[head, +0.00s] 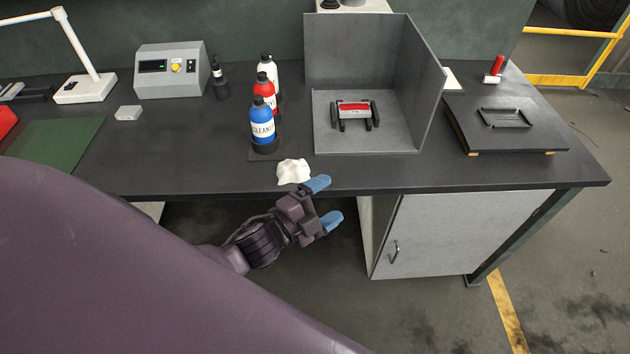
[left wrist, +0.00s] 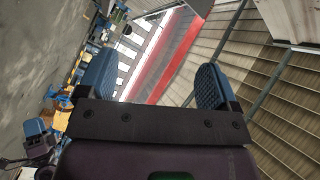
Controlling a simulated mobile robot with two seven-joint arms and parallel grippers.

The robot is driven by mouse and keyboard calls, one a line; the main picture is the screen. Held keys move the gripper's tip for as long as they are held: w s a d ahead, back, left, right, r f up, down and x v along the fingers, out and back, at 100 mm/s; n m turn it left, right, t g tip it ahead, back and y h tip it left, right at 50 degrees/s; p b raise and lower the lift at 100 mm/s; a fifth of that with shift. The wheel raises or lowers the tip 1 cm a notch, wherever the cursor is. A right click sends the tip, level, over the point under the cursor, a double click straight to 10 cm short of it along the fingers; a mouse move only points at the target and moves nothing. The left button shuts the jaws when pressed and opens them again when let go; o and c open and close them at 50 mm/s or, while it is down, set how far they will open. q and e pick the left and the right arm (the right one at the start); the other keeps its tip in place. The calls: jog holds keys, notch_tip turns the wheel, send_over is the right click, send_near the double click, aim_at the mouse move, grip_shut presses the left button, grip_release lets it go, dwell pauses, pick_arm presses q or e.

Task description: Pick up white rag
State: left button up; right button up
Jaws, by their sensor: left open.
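The white rag (head: 293,172) lies crumpled on the dark workbench (head: 210,172) near its front edge, just in front of the blue bottle. My left gripper (head: 327,202) is open and empty at the bench's front edge, just right of and nearer than the rag. Its blue fingers are apart and point to the right. In the left wrist view the two blue fingers (left wrist: 155,85) are spread with nothing between them, and the rag does not show there.
A grey open box (head: 428,110) holding a red-topped part (head: 353,108) stands to the right. A cabinet (head: 450,232) is under the bench.

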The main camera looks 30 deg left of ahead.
pick_arm(q)
jog(key=w+d+r+m+g+h, duration=0.25)
jog(key=d+r+m+h, duration=0.35)
jog(key=m, duration=0.5)
jog(key=r+n+g+y, duration=0.1)
jog(key=n+g+y, duration=1.25)
jog(key=n, duration=2.15)
send_over(292, 163)
jog(key=shift+w+a+f+g, duration=0.1)
jog(key=shift+w+a+g, duration=0.1)
jog(key=shift+g, duration=0.2)
notch_tip(292, 163, down, 4)
jog(key=shift+f, duration=0.2)
jog(key=shift+d+f, duration=0.15)
jog(key=shift+f, duration=0.6)
jog(key=f, duration=0.3)
jog(key=shift+s+d+f+n, duration=0.1)
jog(key=shift+s+f+n, duration=0.1)
jog(key=shift+n, duration=0.1)
jog(key=shift+f, duration=0.4)
pick_arm(e)
jog(key=shift+w+a+r, duration=0.2)
jog(key=shift+w+a, duration=0.1)
jog(key=shift+w, duration=0.15)
